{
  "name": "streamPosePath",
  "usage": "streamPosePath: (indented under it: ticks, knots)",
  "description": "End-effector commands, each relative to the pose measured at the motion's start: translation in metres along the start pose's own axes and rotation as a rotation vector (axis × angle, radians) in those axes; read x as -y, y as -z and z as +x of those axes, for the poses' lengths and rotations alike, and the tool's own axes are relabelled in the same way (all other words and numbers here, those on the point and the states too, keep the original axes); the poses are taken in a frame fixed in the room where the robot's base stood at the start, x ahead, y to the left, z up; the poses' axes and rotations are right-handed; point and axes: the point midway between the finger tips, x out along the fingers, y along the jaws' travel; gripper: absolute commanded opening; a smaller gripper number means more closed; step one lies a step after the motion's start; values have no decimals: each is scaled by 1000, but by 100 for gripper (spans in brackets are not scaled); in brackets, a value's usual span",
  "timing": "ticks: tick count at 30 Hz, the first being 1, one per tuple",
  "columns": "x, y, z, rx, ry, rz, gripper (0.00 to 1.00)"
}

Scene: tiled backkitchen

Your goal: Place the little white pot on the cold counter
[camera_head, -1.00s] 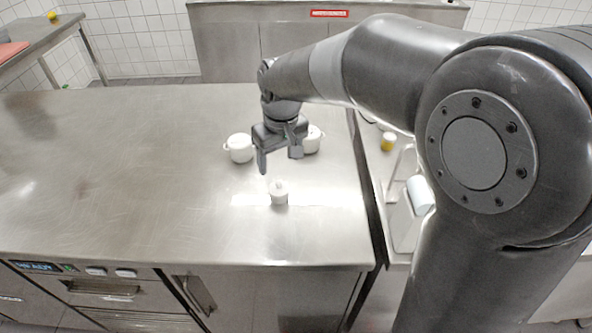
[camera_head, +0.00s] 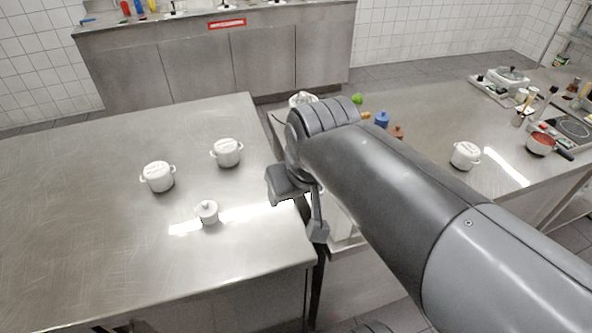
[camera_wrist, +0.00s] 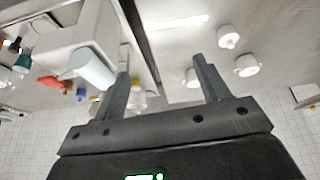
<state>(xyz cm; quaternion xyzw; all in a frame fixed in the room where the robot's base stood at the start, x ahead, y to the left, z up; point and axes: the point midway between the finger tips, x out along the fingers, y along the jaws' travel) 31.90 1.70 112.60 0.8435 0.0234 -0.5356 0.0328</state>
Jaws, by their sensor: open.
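The little white pot (camera_head: 208,212) with its knobbed lid stands upright on the steel counter (camera_head: 90,240), near its front right part. It also shows in the wrist view (camera_wrist: 228,37). My gripper (camera_head: 298,210) is open and empty. It is above the counter's right edge, to the right of the little pot and apart from it. The wrist view shows nothing between its spread fingers (camera_wrist: 160,72). Two larger white lidded pots, one at left (camera_head: 158,176) and one further back (camera_head: 227,152), stand behind the little pot on this counter.
A second counter (camera_head: 430,185) at right holds another white pot (camera_head: 465,155), a red pan (camera_head: 541,144) and several bottles and tools. A narrow gap separates the counters. The steel counter's left side is clear. A sink unit (camera_head: 225,60) stands at the back.

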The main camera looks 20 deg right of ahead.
Motion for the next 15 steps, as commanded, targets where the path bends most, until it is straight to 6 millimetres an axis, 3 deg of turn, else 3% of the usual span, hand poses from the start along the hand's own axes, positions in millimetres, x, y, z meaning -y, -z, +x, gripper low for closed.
streamPosePath:
  ticks: [6,15]
  knots:
    - [-13,-27,-8,-49,-6,73,69]
    - [-14,-30,-8,-53,-7,82,69]
